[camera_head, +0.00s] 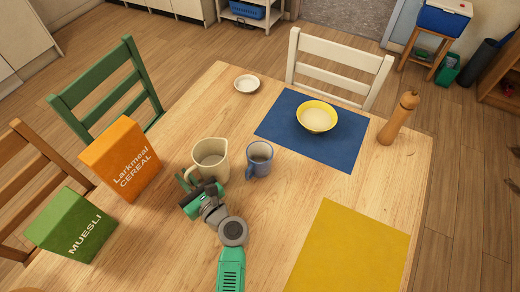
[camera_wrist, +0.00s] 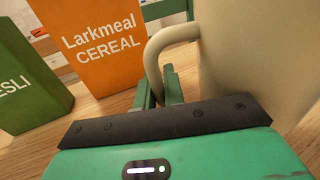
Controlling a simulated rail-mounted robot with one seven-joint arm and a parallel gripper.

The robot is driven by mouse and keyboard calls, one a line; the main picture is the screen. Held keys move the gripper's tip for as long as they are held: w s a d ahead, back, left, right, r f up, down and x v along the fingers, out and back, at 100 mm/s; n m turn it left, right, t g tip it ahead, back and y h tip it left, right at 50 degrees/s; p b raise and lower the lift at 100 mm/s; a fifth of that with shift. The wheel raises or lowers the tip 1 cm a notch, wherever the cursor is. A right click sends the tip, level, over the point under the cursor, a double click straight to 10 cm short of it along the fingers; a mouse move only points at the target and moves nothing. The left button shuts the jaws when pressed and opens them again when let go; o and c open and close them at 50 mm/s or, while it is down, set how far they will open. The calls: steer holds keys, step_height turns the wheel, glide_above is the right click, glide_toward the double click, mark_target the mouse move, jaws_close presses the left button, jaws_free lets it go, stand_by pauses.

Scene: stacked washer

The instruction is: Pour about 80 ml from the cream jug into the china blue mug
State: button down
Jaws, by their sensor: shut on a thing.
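The cream jug (camera_head: 211,157) is near the middle of the table and looks about upright; I cannot tell whether its base touches the wood. In the wrist view the jug (camera_wrist: 255,60) fills the right side, with its looped handle (camera_wrist: 158,52) at its left. My gripper (camera_head: 186,180) is at the jug's handle side, and its green fingers (camera_wrist: 160,90) are shut on the handle. The china blue mug (camera_head: 259,159) stands upright just right of the jug, with a small gap. The jug's contents are hard to make out.
An orange cereal box (camera_head: 122,160) and a green muesli box (camera_head: 72,225) stand to the left. A yellow bowl (camera_head: 317,117) sits on a blue mat (camera_head: 335,153).

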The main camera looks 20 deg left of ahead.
mark_target(192, 168)
steer(key=shift+r, duration=0.2)
steer(key=shift+w+d+r+m+y+b, duration=0.2)
steer(key=shift+r+m+y+b, duration=0.1)
steer(key=shift+r+m, duration=0.25)
steer(key=shift+w+d+r+m+y+b, duration=0.15)
steer(key=shift+r+m+y, duration=0.15)
steer(key=shift+r+m, duration=0.2)
steer(key=r+m+t, duration=0.1)
steer(key=w+d+r+m+y+b, duration=0.1)
steer(key=m, duration=0.1)
steer(key=shift+w+d+r+t, duration=0.1)
steer(key=shift+d+r+t, duration=0.1)
steer(key=shift+d+t, duration=0.15)
step_height(192, 168, up, 7)
steer(key=w+d+m+t, duration=0.2)
steer(key=m+t, duration=0.2)
steer(key=m, duration=0.3)
steer(key=shift+d, duration=0.4)
steer(key=shift+w+d+r+m, duration=0.15)
steer(key=shift+r+m, duration=0.1)
steer(key=shift+m, duration=0.2)
steer(key=shift+w+d+r+m+t+p, duration=0.15)
steer(key=shift+r+m+t+p, duration=0.25)
steer(key=shift+m, duration=0.2)
